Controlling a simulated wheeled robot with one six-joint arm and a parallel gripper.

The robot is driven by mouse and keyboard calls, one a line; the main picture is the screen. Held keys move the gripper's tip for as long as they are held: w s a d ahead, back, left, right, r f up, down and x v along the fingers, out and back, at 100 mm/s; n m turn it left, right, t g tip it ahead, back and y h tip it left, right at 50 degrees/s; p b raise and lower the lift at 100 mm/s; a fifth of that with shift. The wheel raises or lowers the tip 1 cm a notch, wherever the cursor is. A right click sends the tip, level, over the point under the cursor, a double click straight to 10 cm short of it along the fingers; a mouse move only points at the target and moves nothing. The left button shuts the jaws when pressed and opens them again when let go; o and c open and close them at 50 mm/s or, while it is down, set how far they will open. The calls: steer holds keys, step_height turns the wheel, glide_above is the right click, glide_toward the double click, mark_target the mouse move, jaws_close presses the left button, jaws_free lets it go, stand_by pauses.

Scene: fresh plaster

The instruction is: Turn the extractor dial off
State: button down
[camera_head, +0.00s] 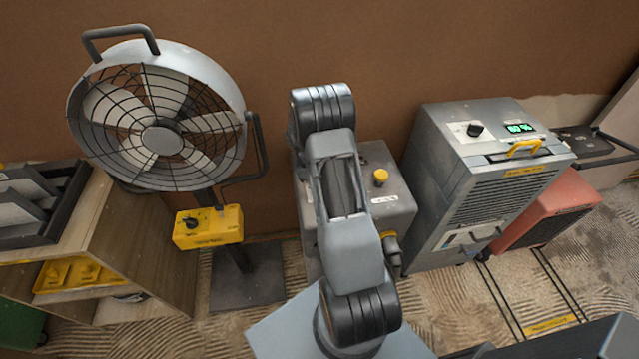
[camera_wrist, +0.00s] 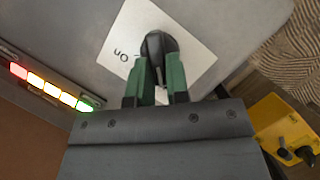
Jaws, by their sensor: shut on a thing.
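The extractor is a grey box (camera_head: 395,210) at the middle of the head view, partly hidden behind my arm. In the wrist view its grey top (camera_wrist: 225,30) carries a white plate (camera_wrist: 195,52) with a black dial (camera_wrist: 158,44). The word "on" is printed upside down on the plate, left of the dial. My gripper (camera_wrist: 161,84) has its two green fingers shut on the dial, one on each side. The head view hides the dial and my fingers behind the arm.
A lit strip (camera_wrist: 50,88) of red, yellow and green lamps is beside the plate. A large fan (camera_head: 160,115) with a yellow control box (camera_head: 225,222) stands left. A grey machine (camera_head: 480,190) with a dial and green display stands right. A wooden shelf (camera_head: 150,255) is far left.

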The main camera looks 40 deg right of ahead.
stand_by(0.3)
steer(key=c, duration=1.1)
jaws_free()
steer(key=v, duration=1.4)
steer(key=shift+s, duration=0.1)
